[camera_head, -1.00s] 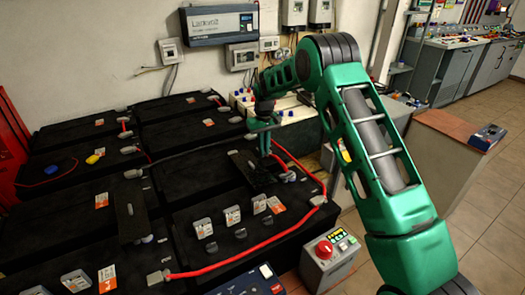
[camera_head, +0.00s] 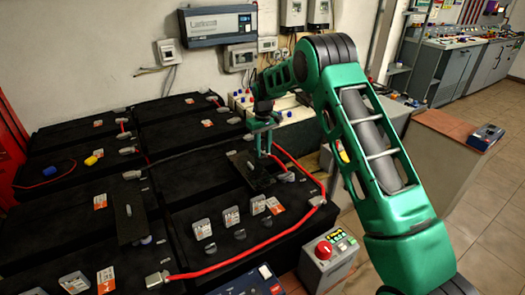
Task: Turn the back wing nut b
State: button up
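My green gripper (camera_head: 262,148) points down at the back of the near right black battery (camera_head: 185,185), over a dark strap plate (camera_head: 250,170) lying across the battery tops. Its fingers reach down to the plate. A wing nut between or beneath the fingers is too small and dark to make out, and I cannot tell whether the fingers are closed on it.
Red cables (camera_head: 245,254) run along the battery's front and right edges. A grey control box with a red button (camera_head: 324,249) stands front right. A blue meter (camera_head: 260,280) lies at the front. Wall boxes (camera_head: 220,25) hang behind. White containers (camera_head: 290,110) stand behind the gripper.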

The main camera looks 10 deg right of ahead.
aim_at(263, 152)
notch_tip(263, 152, up, 11)
jog(key=shift+f, duration=0.15)
dwell(0.5)
jog(key=s+d+r+m, duration=0.3)
jog(key=s+d+r, duration=0.3)
jog(key=s+d, duration=0.45)
jog(key=s+d+r+m, duration=0.2)
jog(key=s+d+r, duration=0.5)
jog(key=s, duration=0.6)
jog(key=s+d+f+m, duration=0.1)
jog(key=s+f+m, duration=0.1)
jog(key=s, duration=1.4)
jog(key=s+d+f+m, duration=0.2)
jog(key=s+m, duration=0.1)
jog(key=s, duration=1.4)
jog(key=shift+f, duration=0.35)
